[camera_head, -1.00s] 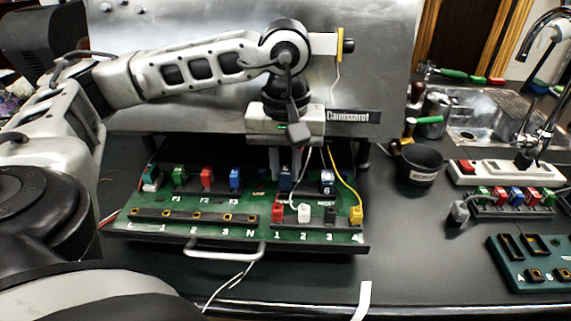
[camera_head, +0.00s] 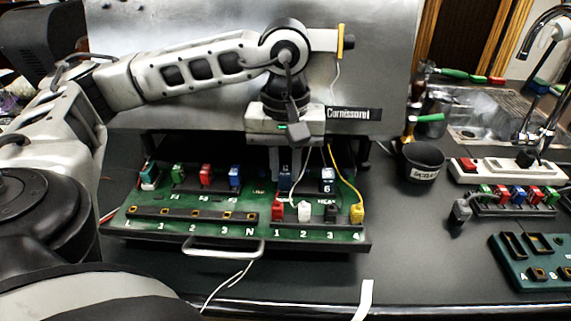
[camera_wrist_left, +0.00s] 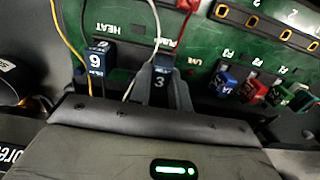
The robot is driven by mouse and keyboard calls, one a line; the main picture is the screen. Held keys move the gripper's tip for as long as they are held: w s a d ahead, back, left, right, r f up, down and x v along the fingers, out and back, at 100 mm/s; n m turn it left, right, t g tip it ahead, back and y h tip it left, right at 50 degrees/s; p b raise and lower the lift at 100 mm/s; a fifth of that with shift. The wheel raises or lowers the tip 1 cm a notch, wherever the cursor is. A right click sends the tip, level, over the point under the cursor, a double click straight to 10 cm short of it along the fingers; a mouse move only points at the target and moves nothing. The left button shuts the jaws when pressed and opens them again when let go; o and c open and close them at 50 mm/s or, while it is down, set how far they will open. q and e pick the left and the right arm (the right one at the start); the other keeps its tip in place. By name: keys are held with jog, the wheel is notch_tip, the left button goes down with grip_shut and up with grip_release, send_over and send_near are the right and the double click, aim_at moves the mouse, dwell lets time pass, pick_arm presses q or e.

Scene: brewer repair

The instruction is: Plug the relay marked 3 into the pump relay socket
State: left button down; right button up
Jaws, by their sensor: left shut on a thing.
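The dark blue relay marked 3 (camera_wrist_left: 160,80) is between the fingers of my left gripper (camera_wrist_left: 162,98) in the left wrist view. In the head view this relay (camera_head: 285,182) stands upright on the green board (camera_head: 300,236), at the pump socket's place beside the PUMP label (camera_wrist_left: 166,43). The socket itself is hidden under the relay, so I cannot tell how deep it sits. My left gripper (camera_head: 284,172) points down from above and is shut on the relay. My right gripper is not in view.
A blue relay marked 6 (camera_head: 327,181) stands close by at the HEAT place. White and yellow wires (camera_head: 342,170) run near the gripper. Red, white, black and yellow plugs line the board's front. A dark cup (camera_head: 421,162) and a teal block (camera_head: 520,277) are at right.

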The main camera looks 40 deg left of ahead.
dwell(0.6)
pick_arm(q)
jog(key=c, duration=1.2)
grip_release()
jog(key=shift+c, duration=0.2)
